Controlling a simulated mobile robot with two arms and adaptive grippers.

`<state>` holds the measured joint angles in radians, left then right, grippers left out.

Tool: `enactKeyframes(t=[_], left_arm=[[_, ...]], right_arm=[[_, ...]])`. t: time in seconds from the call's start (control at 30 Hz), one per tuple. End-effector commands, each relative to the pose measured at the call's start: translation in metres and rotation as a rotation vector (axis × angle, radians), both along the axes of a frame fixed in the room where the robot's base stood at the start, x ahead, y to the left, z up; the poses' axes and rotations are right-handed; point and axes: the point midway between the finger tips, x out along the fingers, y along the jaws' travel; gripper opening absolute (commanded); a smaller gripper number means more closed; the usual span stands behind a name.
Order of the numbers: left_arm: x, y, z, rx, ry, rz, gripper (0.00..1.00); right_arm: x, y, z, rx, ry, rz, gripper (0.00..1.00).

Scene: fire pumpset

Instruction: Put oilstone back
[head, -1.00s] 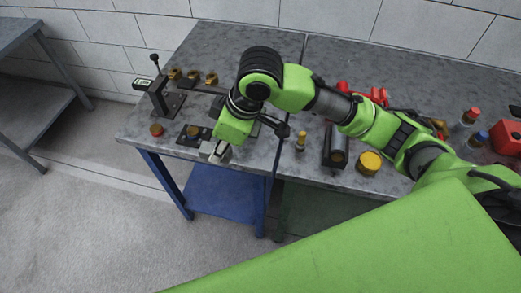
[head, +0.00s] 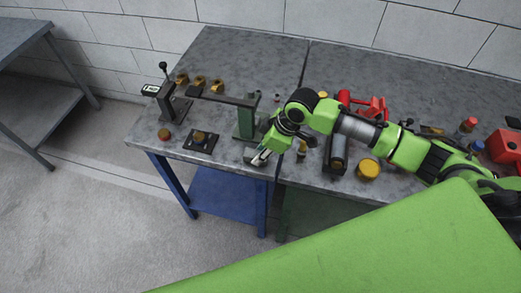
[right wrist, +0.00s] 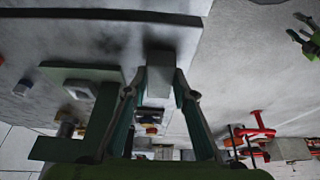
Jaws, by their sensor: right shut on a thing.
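The oilstone, a pale grey block (right wrist: 160,82), is pinched between the fingertips of my right gripper (right wrist: 159,90) in the right wrist view. In the head view, my right gripper (head: 260,157) is low over the front edge of the bench, just in front of a green stand (head: 246,122) with a dark arm. The block is hard to tell from the fingers there, and I cannot tell whether it touches the bench. My left gripper (right wrist: 301,31) shows small at the upper right of the right wrist view, its fingers apart and empty.
On the bench, a black plate with a brass knob (head: 200,137) and a brown cap (head: 165,134) lie left of the gripper. A lever post (head: 172,106) and brass fittings (head: 199,84) stand behind. A dark cylinder (head: 338,152), yellow cap (head: 368,169) and red tool (head: 372,107) are right.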

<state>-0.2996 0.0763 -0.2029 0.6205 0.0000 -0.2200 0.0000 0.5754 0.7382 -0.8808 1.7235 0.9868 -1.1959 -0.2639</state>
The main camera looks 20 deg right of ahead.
Motion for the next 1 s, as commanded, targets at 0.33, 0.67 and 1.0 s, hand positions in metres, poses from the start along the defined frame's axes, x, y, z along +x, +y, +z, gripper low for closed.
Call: enactKeyframes(t=[0.33,0.67,1.0], left_arm=[[-0.001,0.002,0.000,0.002,0.002,0.001,0.44],[-0.001,0.004,0.000,0.004,0.001,0.003,0.44],[-0.001,0.005,-0.004,0.005,0.002,0.002,0.44]], right_arm=[[0.001,0.001,-0.003,0.002,-0.002,0.000,0.07],[0.000,0.000,-0.005,0.000,-0.001,0.000,0.41],[-0.003,-0.007,0.016,-0.001,-0.004,-0.001,0.41]])
